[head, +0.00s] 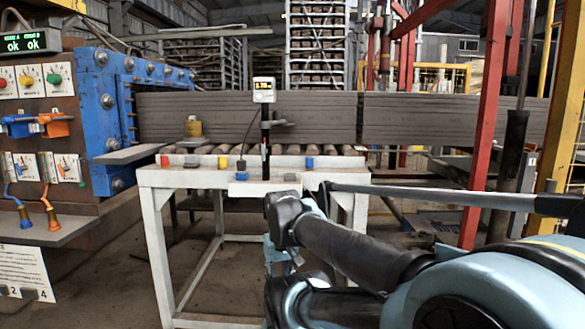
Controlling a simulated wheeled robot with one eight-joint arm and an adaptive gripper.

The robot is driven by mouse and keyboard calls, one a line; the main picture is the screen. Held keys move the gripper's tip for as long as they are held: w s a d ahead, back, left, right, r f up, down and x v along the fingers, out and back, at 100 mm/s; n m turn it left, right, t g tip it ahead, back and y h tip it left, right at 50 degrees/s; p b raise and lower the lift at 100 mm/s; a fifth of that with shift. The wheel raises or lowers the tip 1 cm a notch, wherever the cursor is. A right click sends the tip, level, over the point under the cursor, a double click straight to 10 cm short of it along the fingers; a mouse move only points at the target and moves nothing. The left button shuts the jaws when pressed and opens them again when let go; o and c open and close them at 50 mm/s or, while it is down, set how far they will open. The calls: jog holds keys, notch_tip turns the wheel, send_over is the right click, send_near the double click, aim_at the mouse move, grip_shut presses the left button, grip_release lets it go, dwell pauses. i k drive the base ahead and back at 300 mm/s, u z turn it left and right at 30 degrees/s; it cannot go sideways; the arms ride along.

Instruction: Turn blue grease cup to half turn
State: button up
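Several blue parts show, and I cannot tell for certain which is the blue grease cup. At the left, a blue-handled part (18,126) sits beside an orange-handled part (55,124) on the brown panel. Below them are white plates with small dials (20,167), too small to read. A blue-ended plug (25,218) stands beside an orange one on the shelf. A small blue block (309,163) is on the front edge of the white table. My arm reaches in from the lower right, well away from the panel. I see no gripper fingertips.
The white roller table (155,178) stands in the middle and carries a post with a small display (264,84). A red post (485,125) rises at the right.

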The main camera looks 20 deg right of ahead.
aim_at(310, 161)
jog(key=z, duration=1.15)
jog(key=k, duration=0.8)
jog(key=u, duration=0.45)
jog(key=i, duration=1)
jog(key=u, duration=0.05)
